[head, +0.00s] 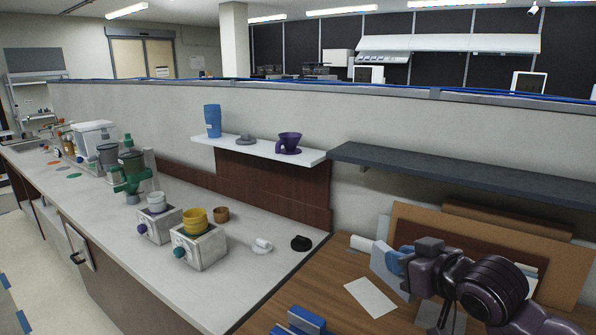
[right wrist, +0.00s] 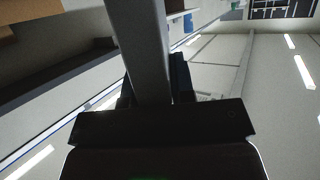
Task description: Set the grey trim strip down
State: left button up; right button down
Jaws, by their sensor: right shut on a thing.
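The grey trim strip (right wrist: 142,45) is a long, flat grey bar in the right wrist view. It runs from between my right gripper's dark fingers (right wrist: 152,88) up to the top edge of the picture. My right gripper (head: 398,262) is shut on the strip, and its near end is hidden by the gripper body. In the head view the gripper is over the wooden desk at the right. I cannot clearly tell the strip there from the pale panels around the gripper. My left gripper is not in view.
A dark grey shelf (head: 450,172) hangs on the partition above the wooden desk (head: 335,285). Brown boards (head: 480,238) lean behind my right arm. A white sheet (head: 370,297) and blue objects (head: 300,322) lie on the desk. A white counter (head: 232,262) with grinders and cups stretches left.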

jog(key=s+d+f+m+t+h, duration=0.1)
jog(key=s+f+m+h, duration=0.4)
jog(key=f, duration=0.8)
jog(key=shift+s+d+h, duration=0.5)
jog(key=shift+s+d, duration=0.05)
jog(key=shift+s, duration=0.1)
jog(key=shift+w+r, duration=0.1)
